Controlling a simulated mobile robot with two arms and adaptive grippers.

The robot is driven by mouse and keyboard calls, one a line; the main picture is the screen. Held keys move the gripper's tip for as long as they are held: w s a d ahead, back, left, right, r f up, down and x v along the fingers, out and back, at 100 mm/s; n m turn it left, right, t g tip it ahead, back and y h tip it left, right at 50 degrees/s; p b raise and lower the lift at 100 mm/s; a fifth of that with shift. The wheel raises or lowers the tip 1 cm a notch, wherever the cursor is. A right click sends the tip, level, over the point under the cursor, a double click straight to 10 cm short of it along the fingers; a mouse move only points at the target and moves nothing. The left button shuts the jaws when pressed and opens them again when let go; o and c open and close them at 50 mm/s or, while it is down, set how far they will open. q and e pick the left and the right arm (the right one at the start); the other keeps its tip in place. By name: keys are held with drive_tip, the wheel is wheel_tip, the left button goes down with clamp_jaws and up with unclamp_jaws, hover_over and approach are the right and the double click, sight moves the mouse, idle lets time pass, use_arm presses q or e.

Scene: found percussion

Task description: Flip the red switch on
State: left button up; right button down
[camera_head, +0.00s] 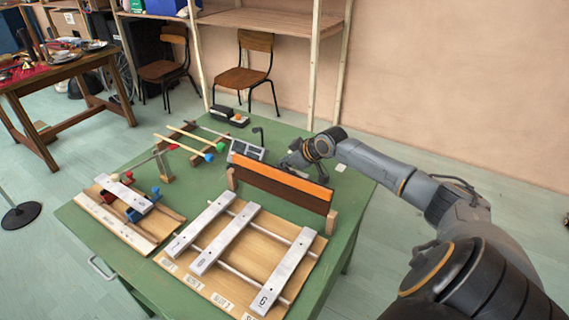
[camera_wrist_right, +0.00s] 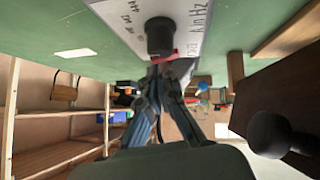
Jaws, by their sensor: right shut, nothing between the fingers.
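The grey-white control panel (camera_head: 245,149) stands on the green table, behind the orange-and-brown bar. The right wrist view shows the panel's face (camera_wrist_right: 195,32) close up, with lettering and a round black knob (camera_wrist_right: 160,36). A small red part, seemingly the red switch (camera_wrist_right: 174,54), shows just beyond my fingertips; whether they touch it and which way it is set, I cannot tell. My right gripper (camera_head: 287,163) is right of the panel; in the right wrist view its fingers (camera_wrist_right: 159,72) are together and empty. My left gripper is not in view.
The orange-and-brown bar (camera_head: 281,188) stands upright just in front of my right gripper. Metal bars on a wooden board (camera_head: 258,230) lie nearer. Mallets with blue (camera_head: 209,157) and green (camera_head: 220,147) heads lie left of the panel. A black box (camera_head: 228,115) sits at the back edge.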

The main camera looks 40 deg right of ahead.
drive_tip(key=shift+f, duration=0.2)
drive_tip(key=shift+d+f+y, duration=0.2)
drive_tip(key=shift+f+y, duration=0.05)
drive_tip(key=shift+y, duration=0.05)
drive_tip(key=shift+a, duration=0.15)
drive_tip(key=shift+s+a+p, duration=0.25)
drive_tip(key=shift+a+p, duration=0.2)
drive_tip(key=shift+p, duration=0.15)
drive_tip(key=shift+a, duration=0.25)
drive_tip(key=shift+r, duration=0.1)
